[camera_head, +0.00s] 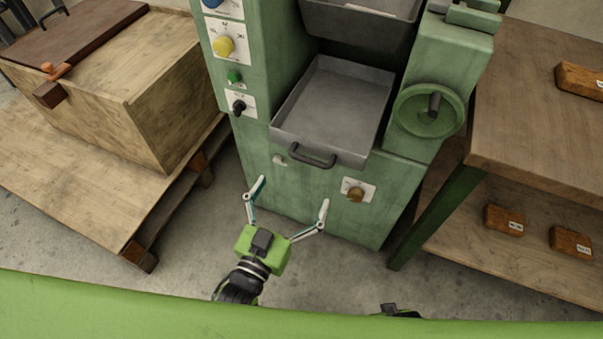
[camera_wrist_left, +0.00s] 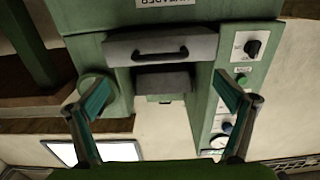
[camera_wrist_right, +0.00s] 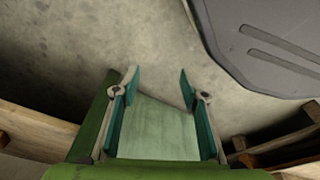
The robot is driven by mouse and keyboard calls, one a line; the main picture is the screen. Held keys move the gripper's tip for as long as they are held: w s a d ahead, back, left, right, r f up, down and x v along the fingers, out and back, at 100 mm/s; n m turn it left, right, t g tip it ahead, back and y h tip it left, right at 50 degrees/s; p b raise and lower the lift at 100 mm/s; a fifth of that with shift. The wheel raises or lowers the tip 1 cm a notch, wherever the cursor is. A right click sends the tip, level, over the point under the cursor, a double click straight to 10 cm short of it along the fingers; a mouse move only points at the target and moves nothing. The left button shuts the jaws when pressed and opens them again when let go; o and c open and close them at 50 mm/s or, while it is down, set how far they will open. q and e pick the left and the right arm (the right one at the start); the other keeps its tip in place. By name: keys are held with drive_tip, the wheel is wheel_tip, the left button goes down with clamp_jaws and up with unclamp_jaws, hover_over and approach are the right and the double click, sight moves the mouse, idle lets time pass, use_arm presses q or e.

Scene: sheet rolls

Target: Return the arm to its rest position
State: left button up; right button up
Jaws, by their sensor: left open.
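My left gripper (camera_head: 294,190) is in front of the lower part of a green machine (camera_head: 325,200), below its grey tray. Its two fingers are spread wide with nothing between them. In the left wrist view, the open left gripper (camera_wrist_left: 160,100) faces the machine, which appears upside down there. My right gripper (camera_wrist_right: 158,78) shows in the right wrist view with its fingers apart and nothing held between them. A pale green surface (camera_wrist_right: 155,130) shows beyond the fingers. In the head view the right gripper is hidden; only a small dark part shows at the bottom edge.
The grey tray (camera_head: 335,105) with a dark handle juts from the machine, beside a green handwheel (camera_head: 430,110). A wooden crate (camera_head: 130,95) stands on a pallet (camera_head: 95,205) at left. A wooden workbench (camera_head: 535,100) with labelled wooden blocks is at right. Concrete floor (camera_head: 350,265) is clear between.

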use_arm(q)
drive_tip(key=shift+v, duration=1.1)
